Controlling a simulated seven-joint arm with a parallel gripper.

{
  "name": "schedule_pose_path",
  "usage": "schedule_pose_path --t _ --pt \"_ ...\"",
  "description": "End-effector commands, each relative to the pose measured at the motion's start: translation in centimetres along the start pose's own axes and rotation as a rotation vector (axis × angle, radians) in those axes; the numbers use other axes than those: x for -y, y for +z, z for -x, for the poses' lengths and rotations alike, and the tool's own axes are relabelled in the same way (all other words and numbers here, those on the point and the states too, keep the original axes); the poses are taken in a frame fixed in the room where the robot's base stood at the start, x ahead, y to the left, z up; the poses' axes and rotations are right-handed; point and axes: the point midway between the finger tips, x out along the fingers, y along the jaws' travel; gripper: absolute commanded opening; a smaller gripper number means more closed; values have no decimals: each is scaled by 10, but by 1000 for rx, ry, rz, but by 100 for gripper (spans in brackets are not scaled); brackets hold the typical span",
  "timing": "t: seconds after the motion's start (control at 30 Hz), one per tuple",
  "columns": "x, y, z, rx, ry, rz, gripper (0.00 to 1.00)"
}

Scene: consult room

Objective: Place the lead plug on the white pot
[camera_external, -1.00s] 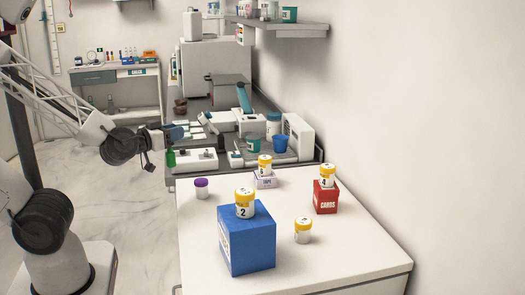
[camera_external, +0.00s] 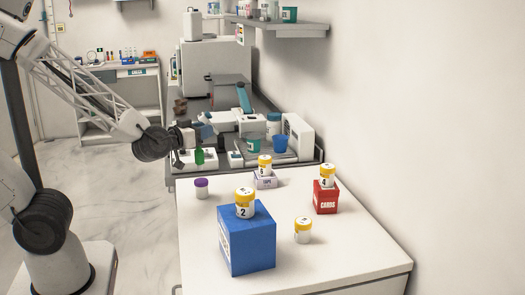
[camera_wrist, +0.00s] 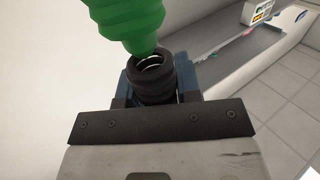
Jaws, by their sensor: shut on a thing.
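My gripper (camera_external: 197,145) is shut on the lead plug, a green ribbed piece (camera_wrist: 125,18) with a black ribbed collar (camera_wrist: 154,78) between the jaws. In the external view the green part (camera_external: 199,157) hangs below the gripper, above the area behind the white table. A white pot with a purple lid (camera_external: 201,189) stands at the table's back left. I cannot tell which one the task means.
The blue box (camera_external: 247,245) and red box (camera_external: 325,199) stand on the white table (camera_external: 350,262). Behind it is a counter with instruments, a blue cup (camera_external: 280,144) and a teal cup (camera_external: 253,145). A wall borders the right. The table's front right is clear.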

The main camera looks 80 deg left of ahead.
Motion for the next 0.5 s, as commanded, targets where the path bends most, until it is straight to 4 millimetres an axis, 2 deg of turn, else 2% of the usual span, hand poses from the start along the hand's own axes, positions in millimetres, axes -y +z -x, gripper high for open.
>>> schedule_pose_path --t 0.17,0.5 --pt "0 2 0 0 0 0 0" --pt "0 33 0 2 0 0 0"
